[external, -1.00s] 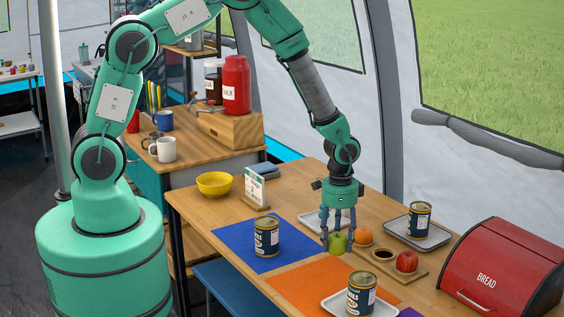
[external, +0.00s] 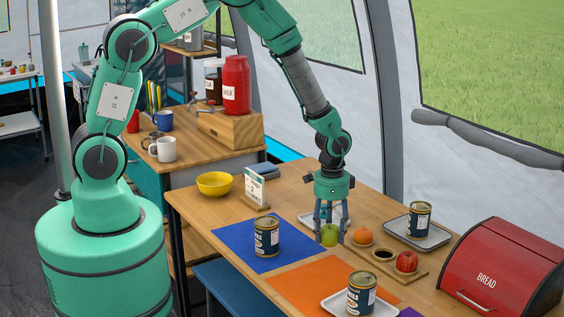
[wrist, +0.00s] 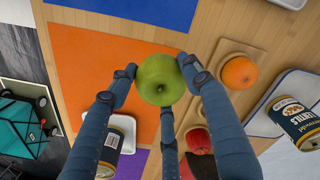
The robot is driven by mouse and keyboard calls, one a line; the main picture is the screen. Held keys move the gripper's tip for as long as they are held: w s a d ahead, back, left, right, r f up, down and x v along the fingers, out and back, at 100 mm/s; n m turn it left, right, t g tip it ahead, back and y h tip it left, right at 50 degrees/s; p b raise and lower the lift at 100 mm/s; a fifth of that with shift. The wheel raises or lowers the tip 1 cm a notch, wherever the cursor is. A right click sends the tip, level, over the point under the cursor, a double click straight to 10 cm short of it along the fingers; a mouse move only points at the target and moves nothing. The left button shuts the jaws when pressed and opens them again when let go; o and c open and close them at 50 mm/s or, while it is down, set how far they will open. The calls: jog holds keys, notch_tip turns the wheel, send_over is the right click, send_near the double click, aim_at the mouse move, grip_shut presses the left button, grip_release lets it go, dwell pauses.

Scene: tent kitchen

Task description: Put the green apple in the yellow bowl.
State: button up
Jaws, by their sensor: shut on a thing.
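The green apple (external: 329,235) is between the fingers of my gripper (external: 330,232), which is shut on it. In the wrist view the apple (wrist: 160,80) sits among three blue-grey fingers. In the external view it is close to the table, left of the orange; I cannot tell whether it is clear of the surface. The yellow bowl (external: 214,184) stands at the table's far left corner and looks empty. It is not in the wrist view.
A wooden board holds an orange (external: 363,236) and a red apple (external: 406,262). Cans stand on the blue mat (external: 232,233) and on trays (external: 431,240). A small card stand (external: 255,190) is right of the bowl. A red bread box (external: 503,270) is at right.

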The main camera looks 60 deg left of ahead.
jog(key=s+a+r+n, duration=0.1)
jog(key=s+a+n, duration=0.15)
jog(key=a, duration=0.95)
jog(key=s+a+r+n+p, duration=0.15)
jog(key=s+a, duration=0.25)
jog(key=a, duration=0.9)
jog(key=s+a+r+n, duration=0.1)
jog(key=s+a, duration=0.2)
jog(key=a, duration=0.9)
jog(key=s+a+r+n, duration=0.1)
jog(key=s+a+n, duration=0.1)
jog(key=s+a, duration=0.7)
jog(key=shift+s+a+r, duration=0.3)
jog(key=shift+s+a, duration=0.05)
jog(key=shift+a, duration=0.6)
jog(key=w+a+f+b, duration=0.1)
jog(key=w+a, duration=0.9)
jog(key=w, duration=0.2)
jog(key=shift+w+f+b, duration=0.25)
jog(key=shift+w+b, duration=0.05)
jog(key=shift+b, duration=0.05)
jog(key=shift+f+b, duration=0.4)
jog(key=shift+f, duration=1.35)
